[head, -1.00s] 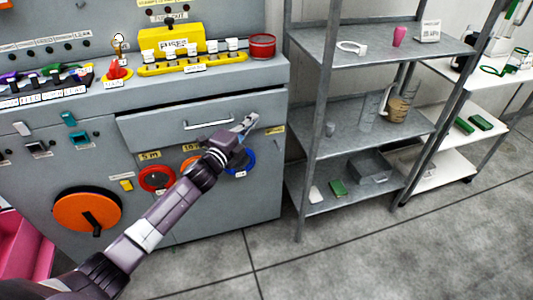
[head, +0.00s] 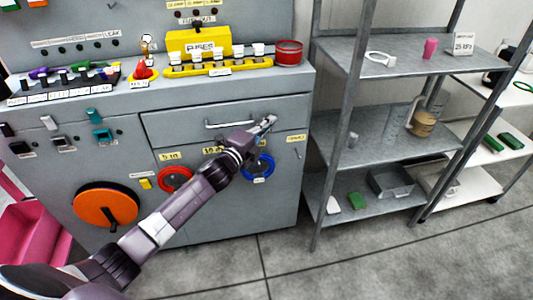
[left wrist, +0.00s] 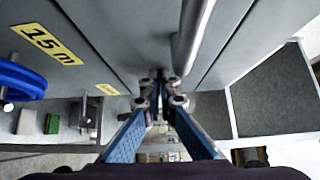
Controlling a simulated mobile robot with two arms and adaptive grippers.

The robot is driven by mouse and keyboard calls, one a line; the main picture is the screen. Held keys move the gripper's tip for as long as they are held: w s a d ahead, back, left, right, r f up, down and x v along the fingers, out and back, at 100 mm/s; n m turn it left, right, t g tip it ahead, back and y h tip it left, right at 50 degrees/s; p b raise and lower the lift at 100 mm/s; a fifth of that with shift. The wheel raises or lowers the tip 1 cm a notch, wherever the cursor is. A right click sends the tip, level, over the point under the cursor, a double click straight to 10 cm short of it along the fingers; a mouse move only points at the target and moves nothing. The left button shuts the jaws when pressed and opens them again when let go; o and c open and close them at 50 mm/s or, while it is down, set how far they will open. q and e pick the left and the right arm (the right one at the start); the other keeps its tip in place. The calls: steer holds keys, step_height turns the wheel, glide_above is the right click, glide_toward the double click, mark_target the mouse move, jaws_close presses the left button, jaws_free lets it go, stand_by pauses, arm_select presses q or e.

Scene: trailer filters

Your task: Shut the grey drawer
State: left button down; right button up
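The grey drawer (head: 170,128) is in the upper part of the grey cabinet in the head view. Its front looks nearly flush, with a thin dark line along the top; I cannot tell if it is fully in. Its bar handle (head: 230,124) also shows in the left wrist view (left wrist: 190,42). My left gripper (head: 268,122) is at the right part of the drawer front, right of the handle. In the left wrist view its fingertips (left wrist: 160,78) are together and empty, close to the drawer front; contact is unclear. My right gripper is out of view.
Red (head: 175,179) and blue (head: 260,168) rings and an orange dial (head: 106,204) are on the cabinet below. A yellow block (head: 198,43) and a red tin (head: 289,52) stand on top. A metal shelf (head: 385,145) stands right. Floor in front is clear.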

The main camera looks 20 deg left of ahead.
arm_select(q)
steer(key=s+a, duration=0.1)
steer(key=s, duration=1)
steer(key=shift+s+a+f, duration=0.15)
steer(key=shift+a, duration=0.15)
